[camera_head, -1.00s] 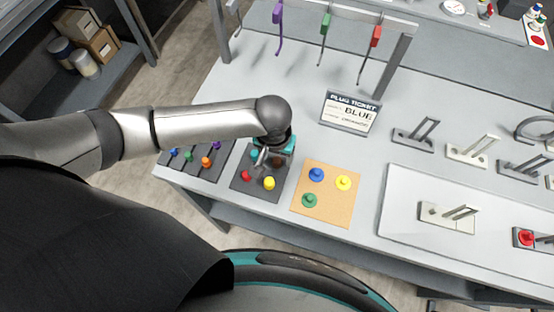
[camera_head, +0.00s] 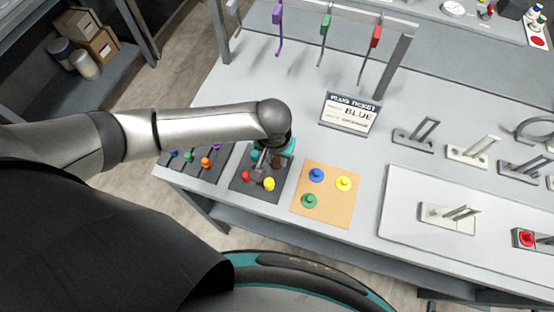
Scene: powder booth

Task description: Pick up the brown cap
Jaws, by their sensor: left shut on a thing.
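The brown cap (camera_head: 279,161) is on or just above the back right of the dark square mat (camera_head: 260,194), partly covered by my left gripper. My left gripper (camera_head: 272,162) points down over the mat and is shut on the brown cap. Whether the cap is clear of the mat I cannot tell. A red cap (camera_head: 246,176) and a yellow cap (camera_head: 269,184) stand on the front of the same mat. My right gripper is out of view.
A cork board (camera_head: 326,212) with blue, yellow and green caps lies right of the mat. A dark tray with small coloured plugs (camera_head: 206,162) is at left. Coloured hooks hang from a rail at the back.

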